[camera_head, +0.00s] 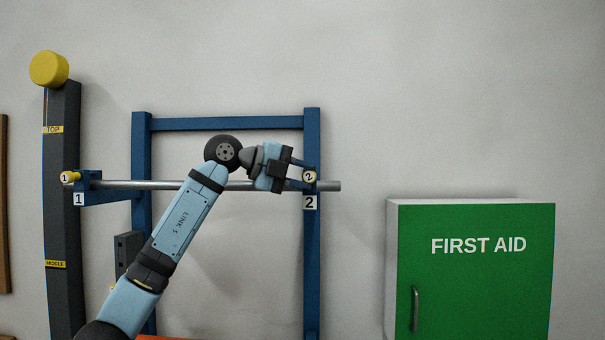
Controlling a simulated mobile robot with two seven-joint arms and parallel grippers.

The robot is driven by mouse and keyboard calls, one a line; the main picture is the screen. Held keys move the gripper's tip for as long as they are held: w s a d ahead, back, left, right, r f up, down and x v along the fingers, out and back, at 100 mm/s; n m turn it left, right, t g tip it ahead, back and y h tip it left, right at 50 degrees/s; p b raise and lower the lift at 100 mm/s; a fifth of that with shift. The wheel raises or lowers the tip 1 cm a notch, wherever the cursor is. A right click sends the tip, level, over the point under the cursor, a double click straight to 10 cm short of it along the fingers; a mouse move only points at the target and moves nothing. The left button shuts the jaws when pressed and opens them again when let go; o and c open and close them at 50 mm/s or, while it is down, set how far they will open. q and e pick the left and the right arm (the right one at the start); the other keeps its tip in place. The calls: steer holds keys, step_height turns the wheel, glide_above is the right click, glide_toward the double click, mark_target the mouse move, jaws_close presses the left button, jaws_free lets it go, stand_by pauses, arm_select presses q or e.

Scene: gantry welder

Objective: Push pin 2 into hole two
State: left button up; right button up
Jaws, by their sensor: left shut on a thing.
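Hole two is hidden behind the pin head and the fingers, so I cannot tell how deep the pin sits. My right gripper is not in view.
A blue frame (228,124) carries a long metal bar (115,185). Pin 1 (68,178) is at the bar's left end, above plate 1 (79,199). A dark column (62,220) stands left. A green first aid cabinet (470,280) is at right.

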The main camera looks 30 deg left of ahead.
arm_select(q)
steer(key=shift+w+a, duration=0.15)
steer(key=shift+w, duration=0.05)
steer(key=shift+r, duration=0.15)
steer(key=o, duration=1.1)
steer(key=shift+w+a, duration=0.15)
steer(key=shift+w, duration=0.1)
steer(key=shift+f, duration=0.2)
